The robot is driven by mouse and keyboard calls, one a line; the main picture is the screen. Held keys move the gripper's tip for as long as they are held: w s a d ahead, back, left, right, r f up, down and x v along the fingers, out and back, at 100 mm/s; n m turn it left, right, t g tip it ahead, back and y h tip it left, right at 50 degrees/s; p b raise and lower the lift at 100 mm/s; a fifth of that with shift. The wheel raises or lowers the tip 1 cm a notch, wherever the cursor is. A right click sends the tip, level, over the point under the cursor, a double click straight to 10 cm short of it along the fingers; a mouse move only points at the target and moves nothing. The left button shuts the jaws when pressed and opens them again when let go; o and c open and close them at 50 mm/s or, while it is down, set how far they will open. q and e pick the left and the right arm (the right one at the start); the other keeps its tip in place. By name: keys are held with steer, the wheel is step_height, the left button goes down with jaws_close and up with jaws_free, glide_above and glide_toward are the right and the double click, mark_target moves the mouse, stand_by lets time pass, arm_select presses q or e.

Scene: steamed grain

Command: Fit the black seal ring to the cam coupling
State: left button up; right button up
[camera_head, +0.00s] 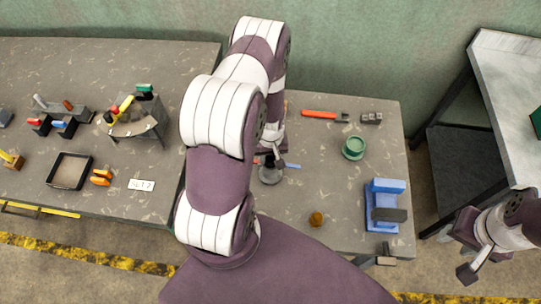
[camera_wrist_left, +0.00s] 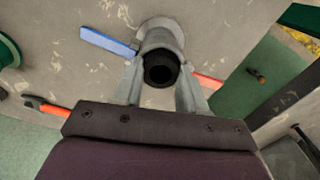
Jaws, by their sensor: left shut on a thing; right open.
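My left gripper (camera_wrist_left: 160,75) is shut on the black seal ring (camera_wrist_left: 161,68), whose dark opening faces the left wrist camera. The grey cam coupling (camera_wrist_left: 158,35) is directly beyond the ring, with a round base on the table. Ring and coupling overlap in this view, so I cannot tell how far the ring is seated. In the head view the coupling's grey disc (camera_head: 270,175) shows beside my left arm, which hides much of this spot. My right gripper (camera_head: 468,272) is open and empty at the lower right, away from the table.
On the same table (camera_head: 335,185) are a green round part (camera_head: 353,147), a blue fixture (camera_head: 382,205), a brown knob (camera_head: 316,218), a red-handled tool (camera_head: 320,115) and a small dark block (camera_head: 371,118). A blue strip (camera_wrist_left: 108,42) lies close to the coupling. A cluttered table (camera_head: 110,200) stands left.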

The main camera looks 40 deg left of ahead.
mark_target(271, 159)
arm_select(q)
steer(key=shift+r, duration=0.3)
steer(key=o, duration=1.1)
steer(key=shift+r, duration=0.1)
step_height(271, 159, up, 12)
steer(key=shift+r+b, duration=0.25)
steer(key=shift+b, duration=0.7)
